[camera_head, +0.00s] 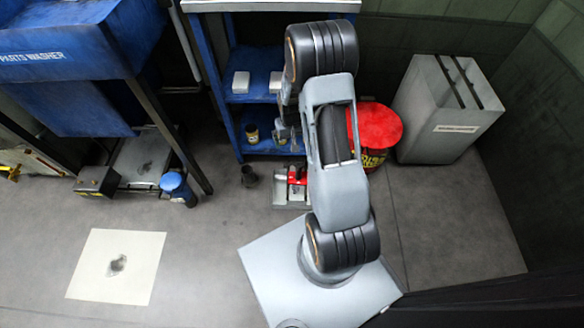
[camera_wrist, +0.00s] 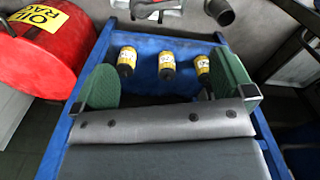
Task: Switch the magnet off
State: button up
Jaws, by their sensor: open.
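I cannot tell for sure which thing is the magnet. A small device with a red part (camera_head: 297,178) sits on a grey plate (camera_head: 290,200) on the floor, partly behind my arm in the head view. My gripper (camera_wrist: 168,84) is open and empty in the wrist view, with its green-padded fingers wide apart. In the head view my gripper (camera_head: 284,131) is small and partly hidden by my arm, near the blue shelf unit.
A red oily-rags can (camera_wrist: 40,45) stands beside the shelf; it also shows in the head view (camera_head: 378,125). A grey slotted bin (camera_head: 440,110) stands at the right. A dark cup (camera_head: 249,176) is on the floor. The floor at the lower left is open around a stained sheet (camera_head: 95,270).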

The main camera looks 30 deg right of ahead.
aim_at(292, 163)
notch_tip(292, 163, down, 15)
jog(key=b, duration=0.5)
jog(key=shift+d+b, duration=0.1)
jog(key=shift+b, duration=0.2)
